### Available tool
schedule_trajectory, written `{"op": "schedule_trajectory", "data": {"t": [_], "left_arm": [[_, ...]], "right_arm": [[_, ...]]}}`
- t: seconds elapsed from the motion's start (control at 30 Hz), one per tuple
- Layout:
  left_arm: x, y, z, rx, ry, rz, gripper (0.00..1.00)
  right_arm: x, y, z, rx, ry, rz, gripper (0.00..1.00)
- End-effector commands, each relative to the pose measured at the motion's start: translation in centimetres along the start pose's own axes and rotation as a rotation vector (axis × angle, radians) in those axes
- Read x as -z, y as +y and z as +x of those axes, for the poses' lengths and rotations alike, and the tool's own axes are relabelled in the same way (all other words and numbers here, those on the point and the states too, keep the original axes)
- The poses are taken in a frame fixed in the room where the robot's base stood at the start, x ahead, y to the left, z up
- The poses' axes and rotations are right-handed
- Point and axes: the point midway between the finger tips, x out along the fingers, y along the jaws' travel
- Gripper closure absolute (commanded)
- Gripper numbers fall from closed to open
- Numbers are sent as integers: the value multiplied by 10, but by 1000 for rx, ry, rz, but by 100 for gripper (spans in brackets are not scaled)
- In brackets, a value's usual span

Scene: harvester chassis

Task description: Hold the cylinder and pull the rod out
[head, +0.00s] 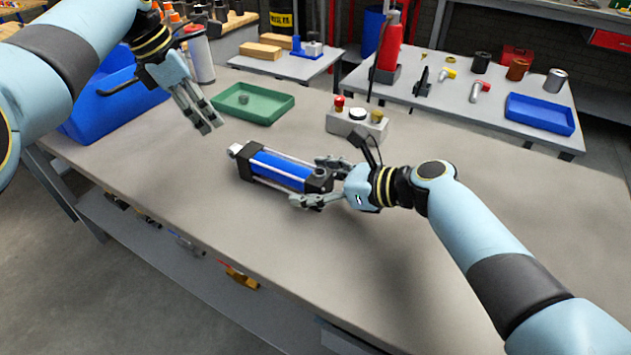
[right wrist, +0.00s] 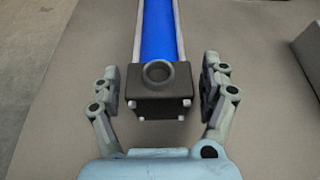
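The cylinder (head: 281,170) has a blue body with dark end blocks and lies on the grey workbench. The short silver rod (head: 237,150) sticks out of its left end. My right gripper (head: 312,181) is open, with its fingers on both sides of the cylinder's right end block. In the right wrist view the dark end block (right wrist: 159,92) with a round port sits between the open fingers (right wrist: 159,88), with a gap on each side. My left gripper (head: 210,127) is in the air at the upper left, pointing down, apart from the cylinder. Whether its fingers are parted is unclear.
A green tray (head: 285,107) with a small grey part lies behind the cylinder. A button box (head: 357,124) stands behind my right gripper. A blue bin (head: 118,112) stands at the left. The bench front (head: 200,190) is clear.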

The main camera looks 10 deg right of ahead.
Motion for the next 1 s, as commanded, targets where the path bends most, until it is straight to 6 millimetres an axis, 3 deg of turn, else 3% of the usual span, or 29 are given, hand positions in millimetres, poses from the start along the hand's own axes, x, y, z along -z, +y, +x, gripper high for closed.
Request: {"op": "schedule_trajectory", "data": {"t": [0.07,0.6,0.63,0.67,1.0], "left_arm": [[0,0,0,0,0,0,62],[0,0,0,0,0,0,62],[0,0,0,0,0,0,62],[0,0,0,0,0,0,62],[0,0,0,0,0,0,62]], "right_arm": [[0,0,0,0,0,0,32],[0,0,0,0,0,0,100],[0,0,0,0,0,0,100],[0,0,0,0,0,0,51],[0,0,0,0,0,0,96]]}}
